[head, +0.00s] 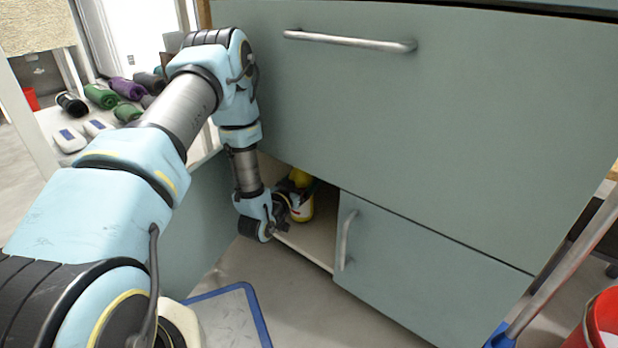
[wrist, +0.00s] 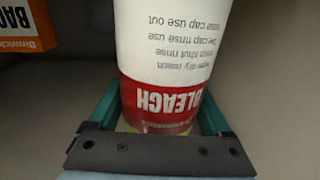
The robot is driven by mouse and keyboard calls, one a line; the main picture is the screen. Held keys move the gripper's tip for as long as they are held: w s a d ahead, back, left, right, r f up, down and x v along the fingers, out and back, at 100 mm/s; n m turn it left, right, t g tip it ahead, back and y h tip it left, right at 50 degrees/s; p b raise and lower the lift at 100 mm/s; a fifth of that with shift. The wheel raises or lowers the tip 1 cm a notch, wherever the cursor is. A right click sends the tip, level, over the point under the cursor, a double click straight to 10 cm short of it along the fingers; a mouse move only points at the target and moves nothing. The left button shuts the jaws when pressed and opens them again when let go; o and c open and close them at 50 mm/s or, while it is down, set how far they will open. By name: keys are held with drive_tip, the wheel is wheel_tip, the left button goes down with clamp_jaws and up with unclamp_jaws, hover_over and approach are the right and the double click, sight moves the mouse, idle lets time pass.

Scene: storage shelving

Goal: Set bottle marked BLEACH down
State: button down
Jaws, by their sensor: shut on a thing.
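The bottle marked BLEACH (wrist: 165,70) fills the middle of the wrist view, with a white label and a red band whose lettering appears upside down. My gripper (wrist: 160,125) is shut on it, one green-edged finger on each side. In the head view the bottle (head: 301,205), with a yellow upper part, is inside the open lower cabinet compartment (head: 308,245). My gripper (head: 285,208) reaches in at the compartment's left side and is partly hidden by my wrist. I cannot tell whether the bottle's base touches the compartment floor.
An orange box (wrist: 28,27) stands at the upper left in the wrist view. In the head view a closed cabinet door (head: 410,270) with a handle is right of the opening. A large drawer front (head: 430,110) is above. A blue-edged panel (head: 228,315) lies on the floor.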

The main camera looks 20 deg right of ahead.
drive_tip(key=shift+r, duration=0.1)
unclamp_jaws()
drive_tip(key=shift+s+a, duration=0.1)
drive_tip(key=shift+a, duration=0.05)
drive_tip(key=p+v, duration=0.5)
drive_tip(key=v, duration=0.6)
drive_tip(key=shift+s+a+p, duration=0.2)
drive_tip(key=shift+a+p, duration=0.05)
drive_tip(key=shift+p, duration=0.15)
